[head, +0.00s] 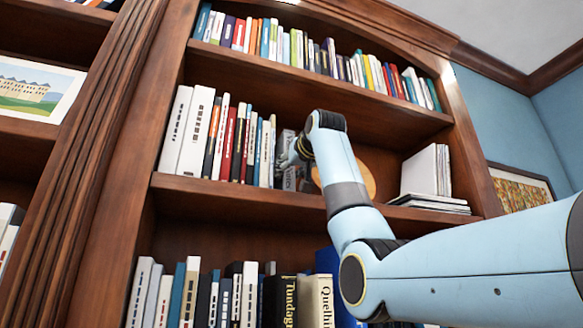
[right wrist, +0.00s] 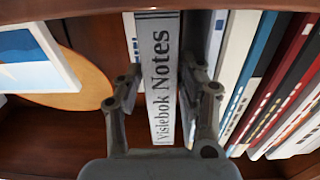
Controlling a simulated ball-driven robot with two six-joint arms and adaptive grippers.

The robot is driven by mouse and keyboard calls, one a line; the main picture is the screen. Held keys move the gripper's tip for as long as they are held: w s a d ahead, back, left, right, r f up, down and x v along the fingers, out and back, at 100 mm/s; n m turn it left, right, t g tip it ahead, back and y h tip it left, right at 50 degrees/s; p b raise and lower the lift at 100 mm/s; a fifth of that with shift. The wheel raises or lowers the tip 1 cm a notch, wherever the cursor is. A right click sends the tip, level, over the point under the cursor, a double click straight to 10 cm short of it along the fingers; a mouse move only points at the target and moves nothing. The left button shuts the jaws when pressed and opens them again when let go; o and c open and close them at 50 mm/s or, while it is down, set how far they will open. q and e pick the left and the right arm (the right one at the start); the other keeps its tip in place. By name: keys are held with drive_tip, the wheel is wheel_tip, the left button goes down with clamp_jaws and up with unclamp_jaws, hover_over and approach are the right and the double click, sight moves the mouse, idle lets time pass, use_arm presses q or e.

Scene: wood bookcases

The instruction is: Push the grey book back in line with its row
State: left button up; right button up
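The grey book (head: 289,160) stands upright at the right end of the middle-shelf row in the head view. In the right wrist view the grey book (right wrist: 160,82) shows its spine, lettered "Visiebok Notes". How far its spine stands from the row's front line is hard to judge. My right gripper (head: 287,160) is at the spine, partly covering it in the head view. In the right wrist view the right gripper's fingers (right wrist: 162,75) are spread, one on each side of the spine; whether they touch it is unclear. My left gripper is in no view.
The row of books (head: 225,140) stands left of the grey book. A round wooden disc (head: 362,178) is behind my right arm. A white book stack (head: 428,172) sits further right. The shelf above (head: 300,82) and the shelf board (head: 235,192) bound the space.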

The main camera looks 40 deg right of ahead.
clamp_jaws()
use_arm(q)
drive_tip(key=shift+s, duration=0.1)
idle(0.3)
use_arm(e)
drive_tip(key=shift+s+d, duration=0.3)
drive_tip(key=shift+d, duration=0.15)
drive_tip(key=shift+s+d, duration=0.5)
drive_tip(key=shift+d, duration=0.1)
drive_tip(key=shift+w+a, duration=0.1)
drive_tip(key=shift+w, duration=0.05)
drive_tip(key=shift+o, duration=2.2)
unclamp_jaws()
drive_tip(key=shift+w+a, duration=0.1)
drive_tip(key=shift+a, duration=0.15)
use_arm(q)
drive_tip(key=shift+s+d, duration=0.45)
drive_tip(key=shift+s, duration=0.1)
use_arm(e)
drive_tip(key=shift+d, duration=0.15)
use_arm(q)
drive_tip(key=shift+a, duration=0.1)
